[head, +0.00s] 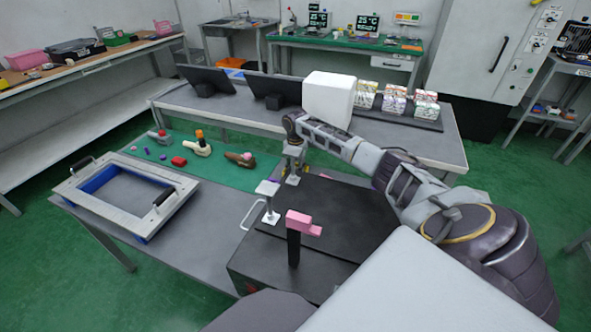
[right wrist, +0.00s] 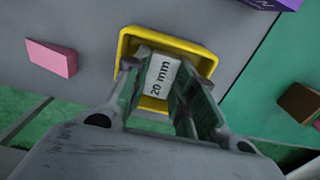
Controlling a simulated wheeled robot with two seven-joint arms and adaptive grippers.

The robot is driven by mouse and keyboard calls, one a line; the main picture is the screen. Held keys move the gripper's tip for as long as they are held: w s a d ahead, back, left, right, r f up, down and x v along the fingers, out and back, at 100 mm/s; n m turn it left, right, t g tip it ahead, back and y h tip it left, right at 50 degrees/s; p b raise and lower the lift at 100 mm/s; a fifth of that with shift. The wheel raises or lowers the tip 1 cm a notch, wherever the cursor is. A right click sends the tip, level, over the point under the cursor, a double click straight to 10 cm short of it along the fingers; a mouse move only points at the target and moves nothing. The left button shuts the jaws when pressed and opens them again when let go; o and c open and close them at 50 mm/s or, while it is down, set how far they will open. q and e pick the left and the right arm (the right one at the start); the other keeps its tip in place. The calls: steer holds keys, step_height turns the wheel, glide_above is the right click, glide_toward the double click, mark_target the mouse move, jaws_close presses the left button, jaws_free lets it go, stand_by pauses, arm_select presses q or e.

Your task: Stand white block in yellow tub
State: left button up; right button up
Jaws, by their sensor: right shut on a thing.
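My right gripper (right wrist: 162,68) is shut on the white block (right wrist: 163,77), which is marked "20 mm". The block and both fingertips overlap the opening of the yellow tub (right wrist: 172,40) in the right wrist view. I cannot tell whether the block touches the tub's floor. In the head view my right arm reaches in from the right, and the gripper (head: 293,163) points down at the table behind the black box. The block and the tub are too small and covered there to make out. My left gripper is not in view.
A pink block (right wrist: 52,58) lies left of the tub in the right wrist view. A black box (head: 335,215) with a pink-topped post (head: 300,222) stands in front of the gripper. A grey frame with handles (head: 105,196) lies at left. Tools lie on a green mat (head: 228,176).

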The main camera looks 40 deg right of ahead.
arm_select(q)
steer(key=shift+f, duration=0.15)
arm_select(e)
steer(key=o, duration=0.7)
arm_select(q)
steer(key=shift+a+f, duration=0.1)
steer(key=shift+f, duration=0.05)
arm_select(e)
steer(key=shift+o, duration=0.2)
steer(key=shift+r, duration=0.7)
arm_select(q)
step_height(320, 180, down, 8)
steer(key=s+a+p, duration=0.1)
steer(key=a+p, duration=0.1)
steer(key=p, duration=0.1)
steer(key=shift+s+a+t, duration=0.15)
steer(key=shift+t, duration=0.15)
arm_select(e)
step_height(320, 180, up, 11)
steer(key=shift+f, duration=0.15)
